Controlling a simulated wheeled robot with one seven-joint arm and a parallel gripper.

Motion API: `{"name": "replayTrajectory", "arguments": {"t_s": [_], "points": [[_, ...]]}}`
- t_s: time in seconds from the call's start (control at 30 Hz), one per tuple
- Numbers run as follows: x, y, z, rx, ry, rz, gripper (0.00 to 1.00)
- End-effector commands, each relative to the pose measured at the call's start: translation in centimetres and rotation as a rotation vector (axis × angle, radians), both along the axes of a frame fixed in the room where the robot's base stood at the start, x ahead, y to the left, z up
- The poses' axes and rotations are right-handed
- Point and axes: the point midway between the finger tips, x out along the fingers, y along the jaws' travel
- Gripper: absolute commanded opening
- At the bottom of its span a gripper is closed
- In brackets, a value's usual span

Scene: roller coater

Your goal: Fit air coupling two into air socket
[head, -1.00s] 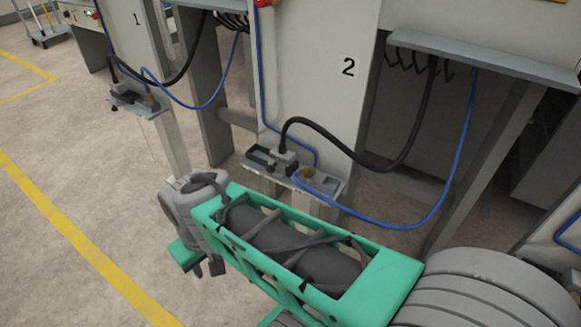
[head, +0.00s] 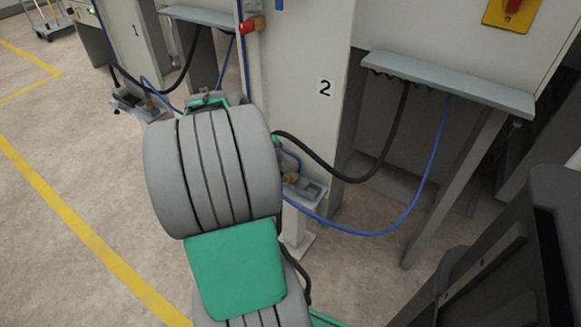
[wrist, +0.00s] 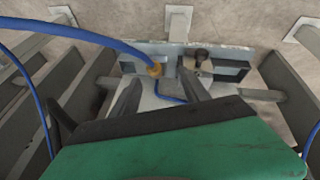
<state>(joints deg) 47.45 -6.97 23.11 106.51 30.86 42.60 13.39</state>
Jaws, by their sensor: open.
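A brass air coupling (head: 291,178) on the end of a blue hose (head: 411,212) is at the tray (head: 309,200) below the number 2 panel. In the wrist view, the brass coupling (wrist: 156,69) shows with its thick blue hose (wrist: 75,31) running off to the left. My gripper (wrist: 160,85) is open, its two dark fingers spread just short of the coupling, which shows beyond and between them. I cannot tell clearly which fitting is the air socket, or whether the coupling is seated. In the head view my arm hides the gripper.
A dark knob (wrist: 202,54) and dark slotted blocks (wrist: 231,70) sit right of the coupling in the wrist view. A black cable (head: 357,181) hangs beside the hose. A rail shelf (head: 446,80) juts out above.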

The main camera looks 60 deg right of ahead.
Motion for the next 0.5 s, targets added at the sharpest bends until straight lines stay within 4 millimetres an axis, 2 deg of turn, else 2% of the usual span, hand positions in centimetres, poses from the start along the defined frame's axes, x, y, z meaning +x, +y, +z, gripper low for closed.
{"name": "replayTrajectory", "arguments": {"t_s": [0.03,0.1,0.33,0.5], "points": [[-1.2,-1.0,0.1,-0.007,0.006,-0.043,0.54],[-1.8,-1.7,-0.7,-0.013,0.009,-0.065,0.54],[-2.2,-2.5,-3.7,-0.014,0.008,-0.061,0.54],[-2.6,-3.3,-6.7,-0.012,0.007,-0.061,0.54]]}}
